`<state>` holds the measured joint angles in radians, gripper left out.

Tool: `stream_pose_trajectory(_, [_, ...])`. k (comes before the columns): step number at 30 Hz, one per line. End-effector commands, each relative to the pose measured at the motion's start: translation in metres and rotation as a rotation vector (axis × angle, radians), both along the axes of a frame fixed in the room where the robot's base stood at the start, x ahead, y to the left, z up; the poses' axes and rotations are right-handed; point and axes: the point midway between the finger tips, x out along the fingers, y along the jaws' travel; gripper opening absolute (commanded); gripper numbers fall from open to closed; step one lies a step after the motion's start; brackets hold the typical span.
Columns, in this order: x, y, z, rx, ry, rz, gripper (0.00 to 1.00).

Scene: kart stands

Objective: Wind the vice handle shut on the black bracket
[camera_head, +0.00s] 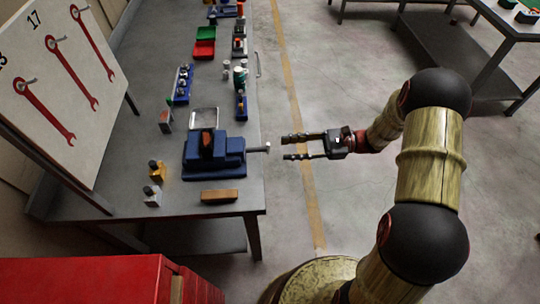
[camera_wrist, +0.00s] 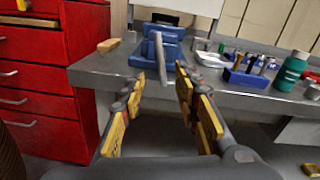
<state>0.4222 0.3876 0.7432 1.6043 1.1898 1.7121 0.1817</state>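The blue vice (camera_head: 230,162) stands near the right edge of the workbench; it also shows in the wrist view (camera_wrist: 151,50). Its grey screw and handle (camera_head: 262,148) stick out past the bench edge toward my gripper. In the wrist view the screw (camera_wrist: 161,58) points at me between the fingers. A dark piece with a reddish-brown face (camera_head: 207,145) stands upright at the jaws, probably the bracket; whether the jaws touch it I cannot tell. My gripper (camera_head: 287,148) is open and empty, lined up with the handle and a short gap away from it.
The workbench (camera_head: 140,130) holds a brown block (camera_head: 219,196), a silver tray (camera_head: 204,118), blue racks (camera_head: 183,84), and red (camera_head: 204,50) and green bins. A red cabinet (camera_head: 85,280) stands at the near left. The floor right of the bench is clear around my gripper.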

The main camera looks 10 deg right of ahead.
Motion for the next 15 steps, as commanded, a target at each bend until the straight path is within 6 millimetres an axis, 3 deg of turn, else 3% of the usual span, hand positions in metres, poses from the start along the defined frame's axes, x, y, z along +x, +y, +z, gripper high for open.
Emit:
stream_pose_trajectory(7, [0.0,0.013,0.006,0.019,0.107,-0.016,0.32])
stream_pose_trajectory(15, [0.001,0.053,0.005,0.018,0.105,-0.014,0.32])
